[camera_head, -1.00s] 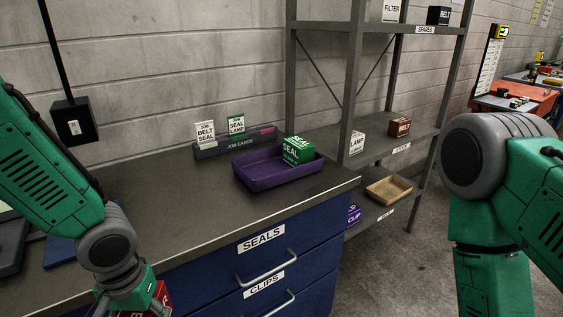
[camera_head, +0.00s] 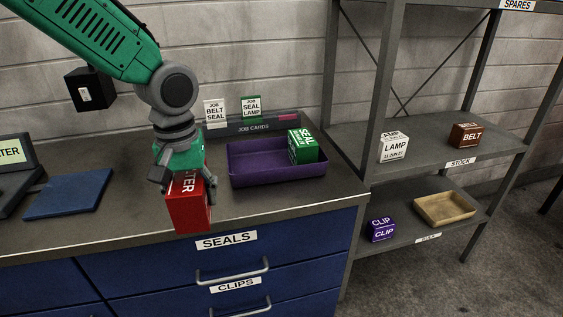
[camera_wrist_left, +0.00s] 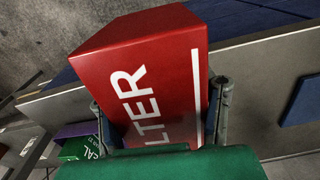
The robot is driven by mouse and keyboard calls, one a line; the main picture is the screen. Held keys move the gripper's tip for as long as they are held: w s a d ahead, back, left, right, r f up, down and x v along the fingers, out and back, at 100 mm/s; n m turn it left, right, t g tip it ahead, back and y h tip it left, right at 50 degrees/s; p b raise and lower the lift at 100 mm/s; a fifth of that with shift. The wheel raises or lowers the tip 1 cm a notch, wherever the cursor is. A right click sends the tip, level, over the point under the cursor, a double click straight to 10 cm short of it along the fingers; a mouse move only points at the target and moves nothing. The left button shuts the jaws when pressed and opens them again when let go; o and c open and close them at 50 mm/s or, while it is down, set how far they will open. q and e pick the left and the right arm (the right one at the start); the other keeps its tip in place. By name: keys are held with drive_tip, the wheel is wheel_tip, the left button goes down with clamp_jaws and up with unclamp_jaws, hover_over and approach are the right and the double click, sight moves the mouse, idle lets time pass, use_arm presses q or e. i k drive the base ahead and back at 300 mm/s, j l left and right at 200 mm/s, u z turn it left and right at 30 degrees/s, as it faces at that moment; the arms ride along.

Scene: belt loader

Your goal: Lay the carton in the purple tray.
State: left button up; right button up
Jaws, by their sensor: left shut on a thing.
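My left gripper (camera_head: 186,180) is shut on a red carton (camera_head: 188,211) with white lettering ending in "TER". It holds the carton near the counter's front edge, left of the purple tray (camera_head: 248,180). The carton (camera_wrist_left: 145,85) fills the middle of the left wrist view, between the two fingers (camera_wrist_left: 160,112). A green "SEAL" carton (camera_head: 303,147) sits in the right end of the tray; the tray's left part is empty. The tray also shows in the left wrist view (camera_wrist_left: 78,131), at the lower left. My right gripper is not in view.
A job card holder (camera_head: 250,126) with two cards stands behind the tray. A blue mat (camera_head: 68,194) lies on the counter at left. A shelf (camera_head: 452,170) at right holds a lamp carton (camera_head: 394,149), a belt carton, a purple clip carton and a tan tray (camera_head: 444,208).

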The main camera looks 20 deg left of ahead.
sight(255, 167)
drive_tip(key=i, duration=0.9)
